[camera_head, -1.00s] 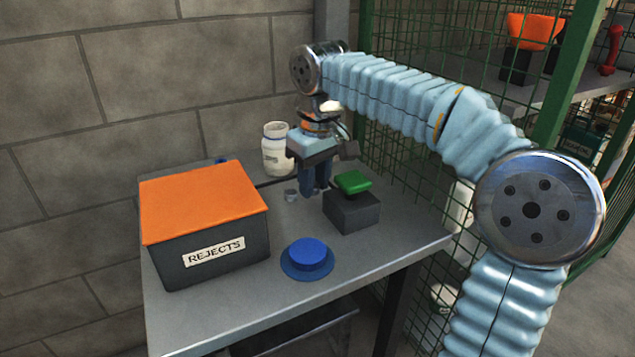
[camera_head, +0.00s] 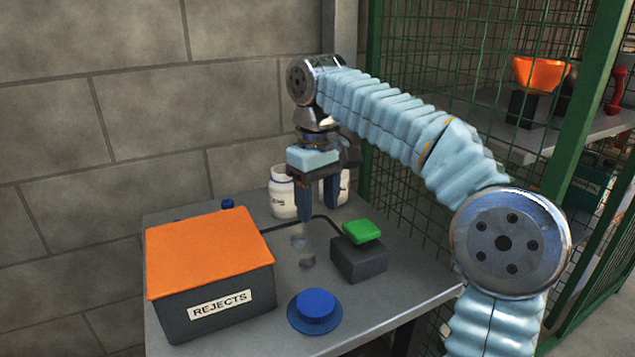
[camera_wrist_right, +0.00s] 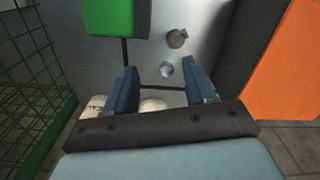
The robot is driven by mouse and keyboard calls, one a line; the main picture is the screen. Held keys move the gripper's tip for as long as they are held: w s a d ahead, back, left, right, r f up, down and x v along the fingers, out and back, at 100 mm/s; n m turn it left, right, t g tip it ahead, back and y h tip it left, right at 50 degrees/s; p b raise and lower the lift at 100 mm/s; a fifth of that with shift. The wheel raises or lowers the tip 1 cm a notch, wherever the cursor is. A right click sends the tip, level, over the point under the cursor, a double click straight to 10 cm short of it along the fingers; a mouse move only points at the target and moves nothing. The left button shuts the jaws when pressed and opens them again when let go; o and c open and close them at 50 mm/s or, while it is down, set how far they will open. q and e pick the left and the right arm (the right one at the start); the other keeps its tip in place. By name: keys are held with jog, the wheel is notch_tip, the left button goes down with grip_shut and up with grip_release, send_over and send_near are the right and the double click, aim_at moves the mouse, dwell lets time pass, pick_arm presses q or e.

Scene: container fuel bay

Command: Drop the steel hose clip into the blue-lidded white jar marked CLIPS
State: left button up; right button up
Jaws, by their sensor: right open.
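My right gripper (camera_head: 318,205) is open and empty above the grey table, and its spread fingers also show in the wrist view (camera_wrist_right: 160,88). A white jar (camera_head: 283,198) with unreadable lettering stands behind the gripper. A second white jar (camera_head: 343,186) is partly hidden by a finger. No blue lid shows on either.
The dark REJECTS box (camera_head: 217,303) with its orange top fills the table's left. A blue round piece (camera_head: 314,308) lies at the front. A green-topped dark block (camera_head: 360,262) stands right of the steel pieces. Green mesh (camera_head: 425,190) borders the right side.

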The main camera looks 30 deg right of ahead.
notch_tip(320, 180, up, 2)
jog(key=shift+d+r, duration=0.15)
jog(key=shift+r, duration=0.05)
jog(key=shift+o, duration=1.3)
jog(key=n+b, duration=0.3)
jog(key=n, duration=1.1)
send_over(312, 254)
jog(key=f, duration=0.6)
jog(key=shift+s+a+f, duration=0.1)
jog(key=shift+a+f, duration=0.15)
jog(key=shift+f, duration=0.05)
jog(key=f, duration=0.5)
jog(key=shift+d+f+b, duration=0.25)
jog(key=shift+f+b, duration=0.05)
jog(key=shift+b, duration=0.1)
jog(key=c, duration=1.2)
jog(key=shift+r, duration=0.2)
